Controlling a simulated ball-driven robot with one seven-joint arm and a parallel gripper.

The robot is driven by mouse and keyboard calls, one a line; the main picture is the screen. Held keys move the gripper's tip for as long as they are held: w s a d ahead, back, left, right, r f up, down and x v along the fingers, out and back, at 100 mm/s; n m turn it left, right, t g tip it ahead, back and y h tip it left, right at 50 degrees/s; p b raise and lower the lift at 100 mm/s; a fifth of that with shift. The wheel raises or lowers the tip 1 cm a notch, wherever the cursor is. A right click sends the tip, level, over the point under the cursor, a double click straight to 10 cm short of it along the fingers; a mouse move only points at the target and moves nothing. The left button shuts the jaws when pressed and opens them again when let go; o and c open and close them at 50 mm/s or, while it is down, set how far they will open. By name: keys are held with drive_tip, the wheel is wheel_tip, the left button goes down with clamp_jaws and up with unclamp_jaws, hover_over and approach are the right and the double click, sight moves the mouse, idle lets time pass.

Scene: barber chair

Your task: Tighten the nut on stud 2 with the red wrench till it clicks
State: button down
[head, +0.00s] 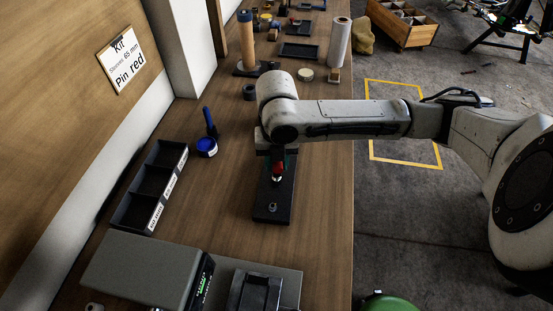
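A dark base plate (262,217) lies on the bench in the middle of the view. A metal stud with what looks like a nut (272,207) stands at its near end. My gripper (277,166) points down over the far part of the plate. It appears shut on a red tool, which I take for the red wrench (278,169); its pale lower end reaches down close to the plate. The fingers are partly hidden by my wrist. Whether the tool sits on a nut, and which stud is number 2, I cannot tell.
A black compartment tray (151,197) and a blue tape-like roll (207,147) lie left of the plate. A grey box with a green display (150,267) stands in front. More parts and a pale cylinder (339,42) stand at the back. Bench is clear right of the plate.

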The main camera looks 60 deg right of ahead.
drive_tip(key=shift+m, duration=0.6)
drive_tip(key=n, duration=0.2)
drive_tip(key=shift+f+n+b, duration=0.1)
drive_tip(key=shift+n+b, duration=0.2)
drive_tip(key=shift+b, duration=0.1)
drive_tip(key=shift+n, duration=0.5)
drive_tip(key=shift+r+p, duration=2)
drive_tip(key=shift+r, duration=0.7)
